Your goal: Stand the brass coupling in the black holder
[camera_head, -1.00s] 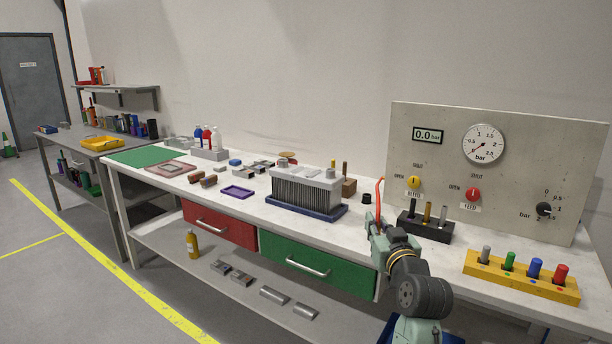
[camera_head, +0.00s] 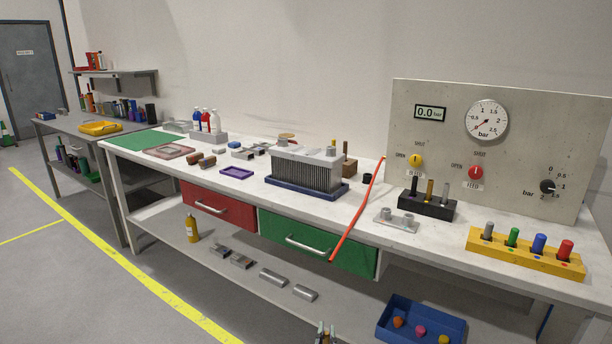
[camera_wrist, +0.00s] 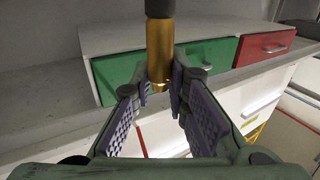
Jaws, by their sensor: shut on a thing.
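In the wrist view a brass cylinder with a dark end, seemingly the brass coupling (camera_wrist: 160,45), sits between the fingertips of my gripper (camera_wrist: 161,88). The gripper is shut on it. The black holder (camera_head: 427,210) stands on the white bench in front of the gauge panel. A black, a brass and a grey pin stand in it. In the head view my gripper (camera_head: 326,334) shows only as fingertips at the bottom edge, low in front of the bench and well away from the holder. I cannot make out the held piece clearly there.
A long red rod or hose (camera_head: 357,212) slants over the bench's front edge. A grey fitting plate (camera_head: 396,221) lies before the holder. A yellow rack (camera_head: 525,258) stands right, a finned block (camera_head: 306,170) left. A blue bin (camera_head: 420,322) is low at the front.

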